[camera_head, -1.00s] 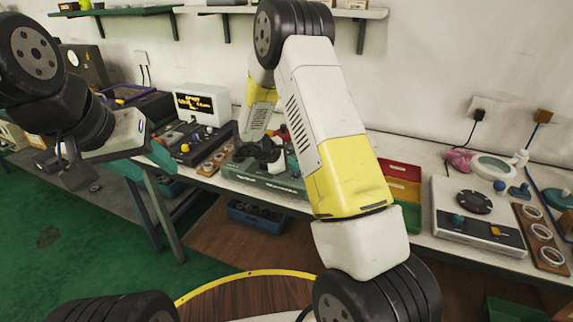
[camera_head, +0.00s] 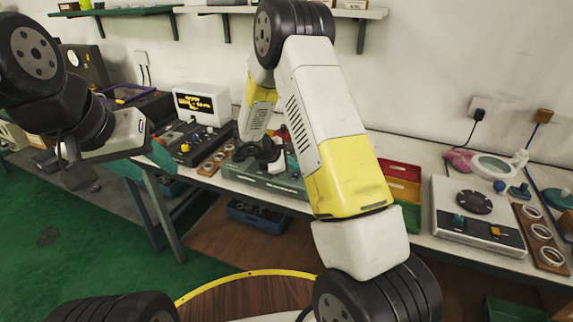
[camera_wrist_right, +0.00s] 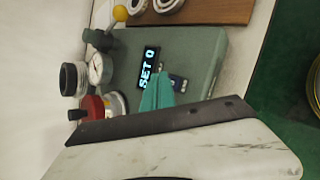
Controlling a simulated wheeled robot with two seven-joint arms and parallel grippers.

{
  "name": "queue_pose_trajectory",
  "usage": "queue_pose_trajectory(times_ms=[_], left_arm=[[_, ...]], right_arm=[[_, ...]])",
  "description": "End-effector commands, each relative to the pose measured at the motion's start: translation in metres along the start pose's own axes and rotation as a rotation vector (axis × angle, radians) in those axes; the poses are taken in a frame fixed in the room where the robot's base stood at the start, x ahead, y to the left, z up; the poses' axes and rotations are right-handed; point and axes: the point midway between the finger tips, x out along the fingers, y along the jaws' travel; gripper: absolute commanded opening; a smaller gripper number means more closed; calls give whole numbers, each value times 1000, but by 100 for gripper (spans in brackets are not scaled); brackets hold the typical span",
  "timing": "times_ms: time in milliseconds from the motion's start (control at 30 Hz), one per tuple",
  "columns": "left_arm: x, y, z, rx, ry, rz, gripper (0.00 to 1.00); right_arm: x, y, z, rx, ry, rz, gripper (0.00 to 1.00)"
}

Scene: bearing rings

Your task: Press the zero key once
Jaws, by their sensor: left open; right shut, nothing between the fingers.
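The green gauge unit (camera_wrist_right: 206,52) lies below my right gripper in the right wrist view. Its display (camera_wrist_right: 149,66) reads "SET 0". Small dark keys (camera_wrist_right: 178,83) sit beside the display, partly hidden by the teal fingertips, so I cannot tell which is the zero key or whether one is touched. My right gripper (camera_wrist_right: 156,93) is shut and empty, its tips over the key area. In the head view the green unit (camera_head: 262,179) is partly hidden by my right arm. My left gripper (camera_head: 77,178) is open and empty, away from the bench, at the left.
A dial gauge (camera_wrist_right: 100,68), a red-and-black part (camera_wrist_right: 92,107) and a yellow-knobbed lever (camera_wrist_right: 119,14) stand close to the unit. A wooden ring board (camera_head: 216,160) lies beside it. Red and yellow bins (camera_head: 401,182) are to the right.

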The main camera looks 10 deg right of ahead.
Motion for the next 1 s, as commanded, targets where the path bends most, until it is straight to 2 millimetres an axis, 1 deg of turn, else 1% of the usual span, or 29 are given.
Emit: queue_pose_trajectory(times_ms=[600,1000], left_arm=[[0,0,0,0,0,0,50],[0,0,0,0,0,0,50]], right_arm=[[0,0,0,0,0,0,0],[6,-4,-4,1,1,0,0]])
